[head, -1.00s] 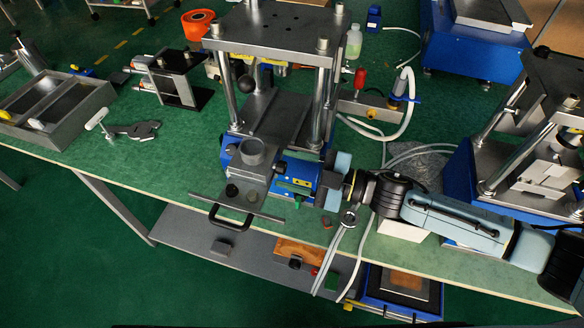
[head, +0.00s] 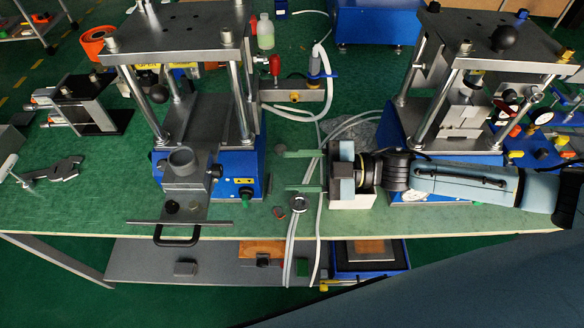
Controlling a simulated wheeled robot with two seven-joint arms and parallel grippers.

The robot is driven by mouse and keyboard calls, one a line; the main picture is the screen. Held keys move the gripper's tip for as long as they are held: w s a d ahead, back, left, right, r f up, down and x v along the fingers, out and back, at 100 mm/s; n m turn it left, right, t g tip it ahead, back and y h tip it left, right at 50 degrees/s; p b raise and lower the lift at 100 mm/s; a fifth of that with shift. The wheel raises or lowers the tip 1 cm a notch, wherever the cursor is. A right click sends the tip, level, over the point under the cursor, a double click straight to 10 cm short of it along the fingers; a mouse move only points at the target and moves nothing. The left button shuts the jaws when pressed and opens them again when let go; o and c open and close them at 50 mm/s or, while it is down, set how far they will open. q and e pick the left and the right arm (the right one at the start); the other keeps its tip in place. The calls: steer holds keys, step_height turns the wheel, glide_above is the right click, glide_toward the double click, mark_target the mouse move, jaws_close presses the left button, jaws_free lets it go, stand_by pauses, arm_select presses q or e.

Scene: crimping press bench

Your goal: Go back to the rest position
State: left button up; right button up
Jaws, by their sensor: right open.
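My right gripper (head: 282,171) reaches in from the right above the green bench. Its two thin green fingers point left and stand apart, with nothing between them. It is just to the right of the left crimping press (head: 175,35), whose blue base (head: 235,172) is close to the fingertips. A gap shows between the fingers and this base. A grey slide plate (head: 192,212) with a round collar (head: 184,163) and a black handle (head: 176,240) sticks out at the front of this press. My left gripper is not in view.
A second press (head: 465,95) stands behind my right arm. White hoses (head: 322,215) run down over the bench's front edge close to the fingers. A flat grey tool (head: 55,170) lies at the left. A white block (head: 350,202) is under my gripper. Free bench shows at front left.

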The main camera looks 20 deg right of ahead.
stand_by(0.3)
steer(key=w+a+m+t+h, duration=0.2)
steer(key=a+m+t+h, duration=0.4)
steer(key=m, duration=0.3)
steer(key=s+d+f+m+g+h, duration=0.45)
steer(key=s+d+h, duration=0.2)
steer(key=s, duration=0.25)
steer(key=s+d+f+m+g+h, duration=0.3)
steer(key=s+d+f+m+h, duration=0.25)
steer(key=s+d, duration=0.3)
step_height(320, 180, down, 23)
steer(key=s+g+y, duration=0.1)
steer(key=s+g, duration=0.1)
steer(key=s, duration=0.1)
steer(key=s+d+f+g, duration=0.1)
steer(key=s+d+f, duration=0.1)
steer(key=s+f, duration=1.4)
steer(key=shift+s+d, duration=0.15)
steer(key=shift+d, duration=0.2)
